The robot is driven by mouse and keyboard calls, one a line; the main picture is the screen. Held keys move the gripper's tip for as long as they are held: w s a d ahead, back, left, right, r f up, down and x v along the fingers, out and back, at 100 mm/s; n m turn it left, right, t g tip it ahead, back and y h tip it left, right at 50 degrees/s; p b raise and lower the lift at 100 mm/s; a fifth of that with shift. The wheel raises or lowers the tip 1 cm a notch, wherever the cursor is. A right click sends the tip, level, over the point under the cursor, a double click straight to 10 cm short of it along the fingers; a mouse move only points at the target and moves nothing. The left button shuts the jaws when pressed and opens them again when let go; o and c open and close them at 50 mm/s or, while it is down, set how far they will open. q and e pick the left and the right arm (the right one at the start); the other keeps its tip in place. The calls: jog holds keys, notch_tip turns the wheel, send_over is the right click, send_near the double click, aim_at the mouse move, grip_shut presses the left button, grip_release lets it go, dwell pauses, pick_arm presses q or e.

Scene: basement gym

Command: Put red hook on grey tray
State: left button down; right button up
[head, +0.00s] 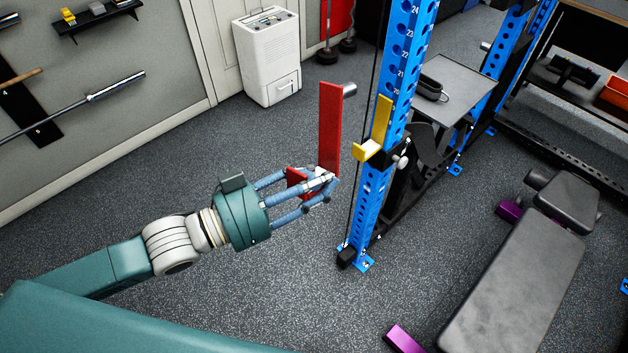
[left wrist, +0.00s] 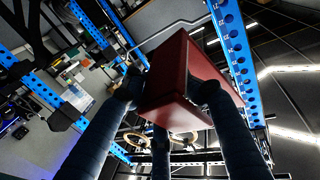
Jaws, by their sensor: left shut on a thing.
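The red hook (head: 330,130) is a tall flat red plate with a grey peg near its top and a short red lip at its lower end. My left gripper (head: 318,186) is shut on the red hook at its lower end. It holds the hook upright in the air, left of the blue rack post. In the left wrist view the hook (left wrist: 182,75) fills the space between the fingers. The grey tray (head: 462,82) is beyond the post, with a dark looped object on it. My right gripper is not in view.
A blue rack post (head: 376,190) stands close to the right of the hook, with a yellow hook (head: 375,140) on it. A padded bench (head: 515,270) is at the right. A white dehumidifier (head: 268,58) stands at the back. The floor (head: 130,195) at left is clear.

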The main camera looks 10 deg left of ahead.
pick_arm(q)
jog(key=shift+w+d+r+m+g+h, duration=0.25)
jog(key=shift+d+m+g+h, duration=0.15)
jog(key=shift+d+g, duration=0.15)
jog(key=shift+w+d+r+m+g+h, duration=0.25)
jog(key=shift+d+m+g, duration=0.15)
jog(key=shift+d+g, duration=0.1)
jog(key=shift+w+d+r+m+g+h, duration=0.15)
jog(key=shift+w+d+m+g+h, duration=0.1)
jog(key=shift+d+m+g+h, duration=0.25)
